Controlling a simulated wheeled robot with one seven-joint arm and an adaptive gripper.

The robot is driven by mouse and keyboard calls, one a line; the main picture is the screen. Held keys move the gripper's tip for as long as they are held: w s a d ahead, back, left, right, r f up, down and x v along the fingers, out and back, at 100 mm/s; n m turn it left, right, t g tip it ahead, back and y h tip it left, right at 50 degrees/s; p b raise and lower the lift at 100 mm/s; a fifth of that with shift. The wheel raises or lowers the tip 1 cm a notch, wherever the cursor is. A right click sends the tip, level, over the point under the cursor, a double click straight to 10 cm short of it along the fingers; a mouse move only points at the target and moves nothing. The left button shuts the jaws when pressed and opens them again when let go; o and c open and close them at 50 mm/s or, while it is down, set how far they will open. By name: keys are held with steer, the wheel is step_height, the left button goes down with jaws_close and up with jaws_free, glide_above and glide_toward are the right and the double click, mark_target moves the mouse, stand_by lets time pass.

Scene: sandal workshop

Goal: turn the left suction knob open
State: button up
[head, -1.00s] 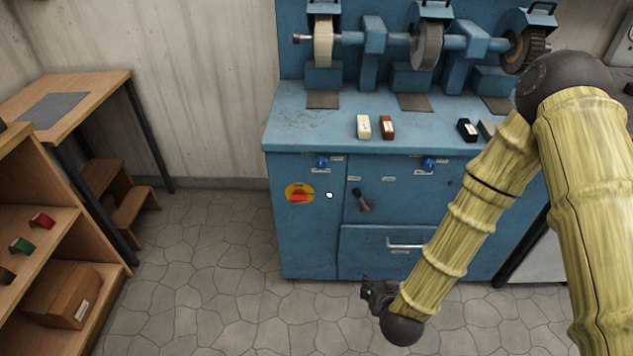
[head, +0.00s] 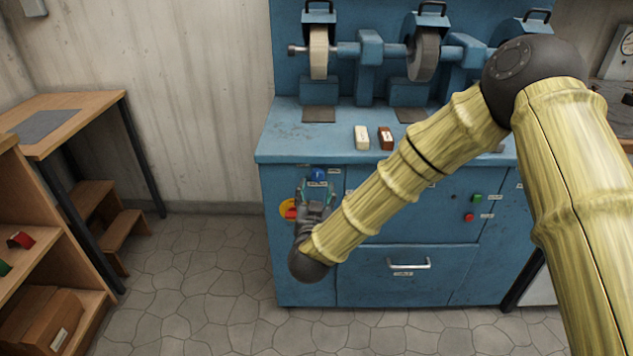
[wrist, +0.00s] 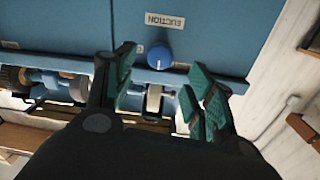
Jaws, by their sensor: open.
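The left suction knob (head: 318,174) is a round blue knob on the upper left front of the blue machine cabinet. In the wrist view the knob (wrist: 159,56) has a white pointer mark and sits beside a label reading suction, partly legible. My gripper (head: 315,190) is in front of the cabinet, just below the knob in the head view. Its teal-padded fingers (wrist: 160,92) are spread apart, with the knob seen beyond and between them. The gripper looks empty; I cannot tell how far it is from the knob.
A red-and-yellow switch (head: 289,209) is partly hidden behind my gripper. A cream block (head: 361,138) and a brown block (head: 385,138) lie on the cabinet top (head: 285,136). Green (head: 477,198) and red (head: 469,217) buttons are on the right. The floor left of the cabinet is clear.

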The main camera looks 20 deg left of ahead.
mark_target(317, 178)
steer(key=shift+x, duration=2.85)
steer(key=c, duration=1)
